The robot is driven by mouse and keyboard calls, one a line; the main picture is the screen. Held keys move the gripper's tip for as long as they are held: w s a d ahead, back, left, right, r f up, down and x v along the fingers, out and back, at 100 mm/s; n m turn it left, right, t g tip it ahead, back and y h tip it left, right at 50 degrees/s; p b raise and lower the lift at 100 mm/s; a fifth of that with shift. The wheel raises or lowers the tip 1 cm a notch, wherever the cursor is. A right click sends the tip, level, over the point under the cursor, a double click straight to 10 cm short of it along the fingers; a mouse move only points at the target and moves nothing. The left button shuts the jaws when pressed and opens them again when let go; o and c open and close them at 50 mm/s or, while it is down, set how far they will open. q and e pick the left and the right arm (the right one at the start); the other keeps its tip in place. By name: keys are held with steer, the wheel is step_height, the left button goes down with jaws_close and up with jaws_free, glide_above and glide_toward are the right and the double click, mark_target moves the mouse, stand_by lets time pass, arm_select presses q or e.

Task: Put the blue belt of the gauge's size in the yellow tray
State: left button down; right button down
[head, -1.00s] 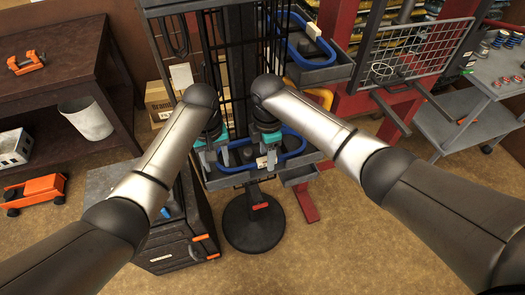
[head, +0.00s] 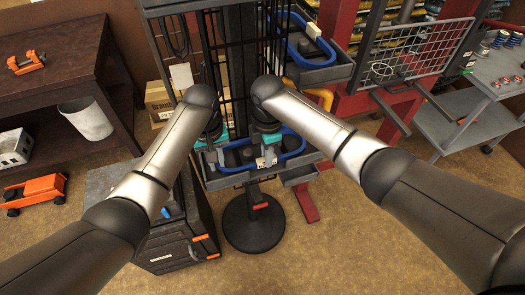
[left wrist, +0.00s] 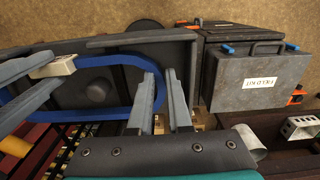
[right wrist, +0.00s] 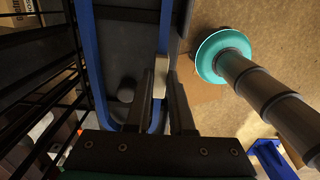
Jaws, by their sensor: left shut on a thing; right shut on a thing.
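A blue belt (head: 292,153) lies in a long loop over a grey tray (head: 240,180) on the rack, with a white tag (head: 265,162) on its near side. My left gripper (left wrist: 160,122) is shut on the belt's end, one finger inside the loop and one outside. My right gripper (right wrist: 166,118) is shut on the belt's side at the white tag (right wrist: 160,82). A second blue belt (head: 290,50), also tagged white, lies in the upper grey tray (head: 325,72). I cannot make out the yellow tray or the gauge.
A black toolbox (head: 170,235) stands at the left below the rack, and a round black stand base (head: 255,228) is beside it. A wire panel (head: 420,55) with prongs and a grey cart (head: 470,110) are at the right.

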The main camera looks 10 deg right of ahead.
arm_select(q)
steer(key=shift+r, duration=0.15)
arm_select(e)
steer(key=shift+r, duration=0.2)
